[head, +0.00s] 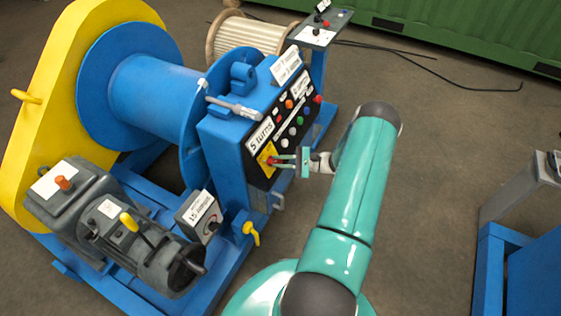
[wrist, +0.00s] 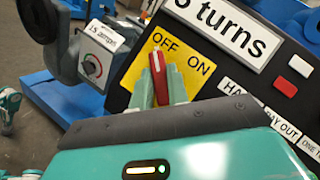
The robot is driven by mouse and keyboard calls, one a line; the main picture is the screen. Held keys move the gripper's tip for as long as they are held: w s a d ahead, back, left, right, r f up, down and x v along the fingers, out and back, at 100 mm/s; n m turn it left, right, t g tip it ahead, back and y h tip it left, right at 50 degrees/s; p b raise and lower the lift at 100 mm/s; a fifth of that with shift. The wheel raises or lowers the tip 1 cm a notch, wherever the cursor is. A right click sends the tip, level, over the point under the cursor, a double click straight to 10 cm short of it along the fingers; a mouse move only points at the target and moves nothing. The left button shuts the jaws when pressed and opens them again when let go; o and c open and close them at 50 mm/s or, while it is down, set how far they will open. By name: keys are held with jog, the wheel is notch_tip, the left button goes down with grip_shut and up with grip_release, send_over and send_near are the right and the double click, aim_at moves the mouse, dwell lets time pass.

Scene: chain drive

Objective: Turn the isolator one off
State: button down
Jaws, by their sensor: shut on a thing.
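A red isolator handle (wrist: 157,76) sits on a yellow plate (wrist: 190,88) marked OFF and ON, on the black control panel of the blue machine. No isolator number is readable. In the wrist view the handle's top end is near the word OFF, with ON farther right. My gripper (wrist: 160,84) has one finger on each side of the handle and is shut on it. In the head view, my gripper (head: 278,161) reaches the yellow plate (head: 265,156) from the right. The fingers hide the handle's lower part.
Beside the plate are the "5 turns" label (head: 260,134) and several coloured buttons (head: 289,104). A grey box (head: 199,214) with a dial and a yellow-handled valve (head: 251,231) stand lower left. Open floor (head: 430,170) lies to the right.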

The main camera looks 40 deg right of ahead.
jog(key=c, duration=1.4)
grip_release()
jog(key=shift+o, duration=0.2)
jog(key=shift+s+d, duration=0.1)
jog(key=v, duration=1.3)
jog(key=shift+s+d, duration=0.25)
jog(key=shift+r, duration=0.1)
